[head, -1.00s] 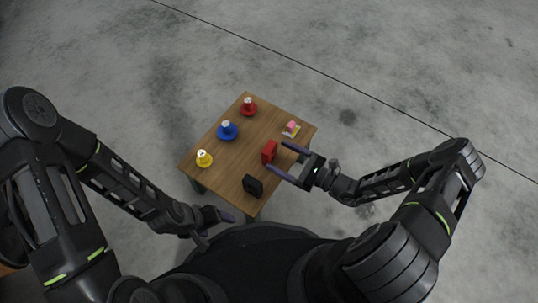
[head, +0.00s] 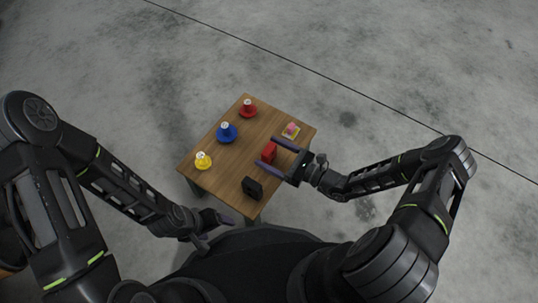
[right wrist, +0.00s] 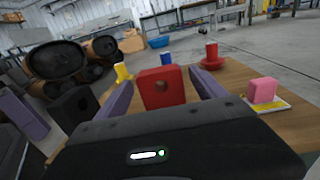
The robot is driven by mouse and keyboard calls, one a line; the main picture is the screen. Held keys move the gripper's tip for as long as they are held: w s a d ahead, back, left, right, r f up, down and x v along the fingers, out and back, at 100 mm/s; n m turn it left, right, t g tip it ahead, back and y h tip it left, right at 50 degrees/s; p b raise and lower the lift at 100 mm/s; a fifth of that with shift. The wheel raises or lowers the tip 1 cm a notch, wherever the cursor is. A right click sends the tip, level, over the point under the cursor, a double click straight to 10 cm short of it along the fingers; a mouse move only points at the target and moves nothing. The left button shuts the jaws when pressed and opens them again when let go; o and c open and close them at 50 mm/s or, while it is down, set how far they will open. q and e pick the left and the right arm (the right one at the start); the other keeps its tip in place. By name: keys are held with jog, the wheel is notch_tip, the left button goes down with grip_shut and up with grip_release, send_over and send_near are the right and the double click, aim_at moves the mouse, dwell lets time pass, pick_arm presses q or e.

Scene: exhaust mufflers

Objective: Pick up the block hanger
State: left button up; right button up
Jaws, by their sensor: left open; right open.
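A red block with a round hole (head: 269,151) stands upright on the small wooden table (head: 232,176). A black block with a hole (head: 252,187) stands nearer to me; which block is the hanger I cannot tell for certain. My right gripper (head: 265,151) is open, its two purple fingers on either side of the red block. In the right wrist view the red block (right wrist: 161,90) sits between the fingers, with gaps showing, and the black block (right wrist: 75,108) is outside to the left. My left gripper (head: 230,214) is open and empty off the table's near edge.
Yellow (head: 203,160), blue (head: 227,132) and red (head: 248,109) round-based pegs line the table's left side. A pink block (head: 291,128) sits on a small yellowish plate at the right.

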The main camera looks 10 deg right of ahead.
jog(key=b+x, duration=0.1)
jog(key=x, duration=0.3)
jog(key=shift+d, duration=0.1)
jog(key=shift+c, duration=0.2)
jog(key=c, duration=1.4)
jog(key=shift+c, duration=0.2)
notch_tip(320, 180, up, 10)
jog(key=p, duration=0.5)
